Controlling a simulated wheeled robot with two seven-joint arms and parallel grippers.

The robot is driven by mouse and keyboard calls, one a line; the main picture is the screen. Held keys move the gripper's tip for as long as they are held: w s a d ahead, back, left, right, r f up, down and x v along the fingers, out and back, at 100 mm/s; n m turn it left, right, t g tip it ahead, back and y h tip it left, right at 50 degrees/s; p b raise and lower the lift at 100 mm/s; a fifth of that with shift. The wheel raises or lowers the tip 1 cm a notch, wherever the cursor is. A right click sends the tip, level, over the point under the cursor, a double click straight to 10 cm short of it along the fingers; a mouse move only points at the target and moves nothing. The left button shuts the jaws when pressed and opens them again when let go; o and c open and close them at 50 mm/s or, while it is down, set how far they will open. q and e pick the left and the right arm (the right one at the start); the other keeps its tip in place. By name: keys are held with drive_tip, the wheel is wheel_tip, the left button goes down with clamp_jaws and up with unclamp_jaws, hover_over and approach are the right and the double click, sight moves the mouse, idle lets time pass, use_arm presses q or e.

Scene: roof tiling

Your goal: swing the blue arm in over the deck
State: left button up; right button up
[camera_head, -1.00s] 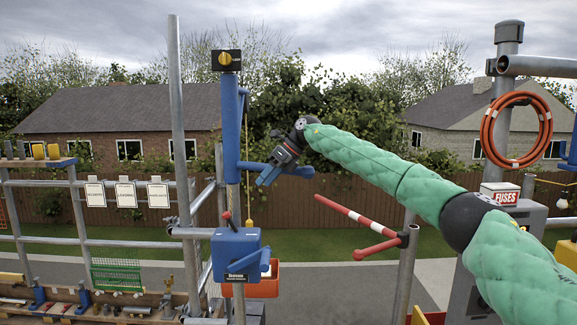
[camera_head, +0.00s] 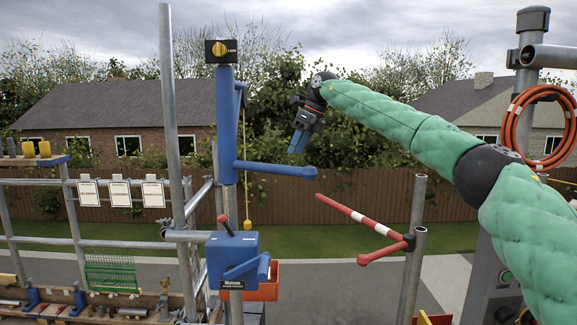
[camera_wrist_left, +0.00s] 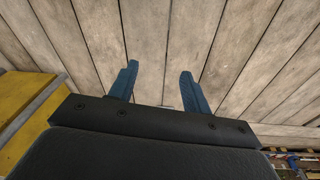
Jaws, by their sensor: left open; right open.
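The blue arm (camera_head: 275,169) is a bar reaching right from a blue upright (camera_head: 227,125) on a steel post. A short blue piece near the upright's top has a thin cord below it, ending in a yellow weight (camera_head: 247,225). My right gripper (camera_head: 297,143) is open and empty, pointing down, above the blue arm's outer end and apart from it in the picture. My left gripper (camera_wrist_left: 160,85) is open and empty in the left wrist view, in front of wooden planks (camera_wrist_left: 225,35). It is not in the head view.
A red-and-white bar (camera_head: 352,213) points left from a post at right. Scaffold rails stand left. A yellow box (camera_wrist_left: 25,105) shows in the left wrist view.

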drive_tip(key=shift+s+a+f+p, duration=0.35)
drive_tip(key=shift+s+a, duration=0.1)
drive_tip(key=shift+s, duration=0.3)
drive_tip(key=f, duration=0.1)
drive_tip(key=w+a+f, duration=0.1)
drive_tip(key=f, duration=0.1)
drive_tip(key=f+p, duration=0.1)
drive_tip(key=shift+w+a+f, duration=0.15)
drive_tip(key=shift+a+f, duration=0.05)
drive_tip(key=shift+a, duration=0.1)
drive_tip(key=shift+s+a+f, duration=0.2)
drive_tip(key=shift+s+f, duration=0.05)
drive_tip(key=shift+s, duration=0.05)
drive_tip(key=shift+f, duration=0.1)
drive_tip(key=shift+w+f, duration=0.2)
drive_tip(key=shift+s+r, duration=0.1)
drive_tip(key=shift+s, duration=0.05)
drive_tip(key=c, duration=0.6)
use_arm(q)
wheel_tip(320, 180, down, 9)
drive_tip(key=s+a, duration=0.1)
drive_tip(key=s, duration=0.1)
drive_tip(key=shift+s+a+r, duration=0.15)
drive_tip(key=shift+s, duration=0.2)
use_arm(e)
clamp_jaws()
